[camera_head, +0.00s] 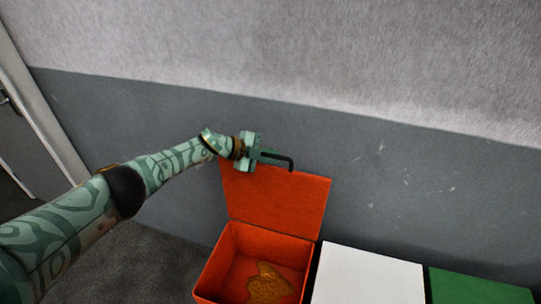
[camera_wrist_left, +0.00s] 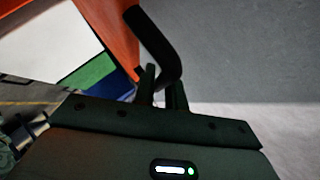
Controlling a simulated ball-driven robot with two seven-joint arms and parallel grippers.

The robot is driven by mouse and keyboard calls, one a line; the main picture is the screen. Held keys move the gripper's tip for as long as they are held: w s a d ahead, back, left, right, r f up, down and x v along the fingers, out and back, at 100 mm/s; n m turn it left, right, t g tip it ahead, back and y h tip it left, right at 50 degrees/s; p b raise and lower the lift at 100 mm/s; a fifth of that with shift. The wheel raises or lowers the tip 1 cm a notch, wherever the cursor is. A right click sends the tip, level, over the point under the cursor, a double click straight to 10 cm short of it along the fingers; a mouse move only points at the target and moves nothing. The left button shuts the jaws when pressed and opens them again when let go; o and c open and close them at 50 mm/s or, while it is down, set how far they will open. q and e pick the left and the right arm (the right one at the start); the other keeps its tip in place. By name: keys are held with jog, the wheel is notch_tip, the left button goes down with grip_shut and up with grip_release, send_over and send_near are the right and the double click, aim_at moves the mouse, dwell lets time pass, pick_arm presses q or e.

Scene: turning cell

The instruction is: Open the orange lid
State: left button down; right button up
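The orange lid (camera_head: 275,200) stands raised, nearly upright, at the back of the open orange bin (camera_head: 265,240). A dark bar handle (camera_head: 284,159) sits at the lid's top edge. My left gripper (camera_head: 262,154) is at the handle's left end. In the left wrist view, the two dark fingers (camera_wrist_left: 163,92) are close together on the handle (camera_wrist_left: 155,45), with the orange lid (camera_wrist_left: 110,25) beside it. The exact contact is partly hidden. My right gripper is in neither view.
A brownish-yellow patch (camera_head: 268,284) shows inside the bin. A white lid (camera_head: 368,275) and a green lid (camera_head: 475,288) lie closed to the right. A grey wall (camera_head: 410,180) runs behind. A door (camera_head: 35,110) is at far left.

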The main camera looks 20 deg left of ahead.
pick_arm(q)
jog(key=c, duration=1.5)
grip_release()
jog(key=shift+f, duration=0.15)
jog(key=shift+o, duration=0.2)
jog(key=p+v, duration=0.1)
jog(key=v, duration=0.2)
jog(key=p+v, duration=0.2)
jog(key=v, duration=0.1)
jog(key=shift+w+d+r, duration=0.1)
jog(key=shift+w+r, duration=0.05)
jog(key=shift+r, duration=0.1)
jog(key=p+v, duration=0.2)
jog(key=v, duration=0.8)
jog(key=shift+f, duration=0.15)
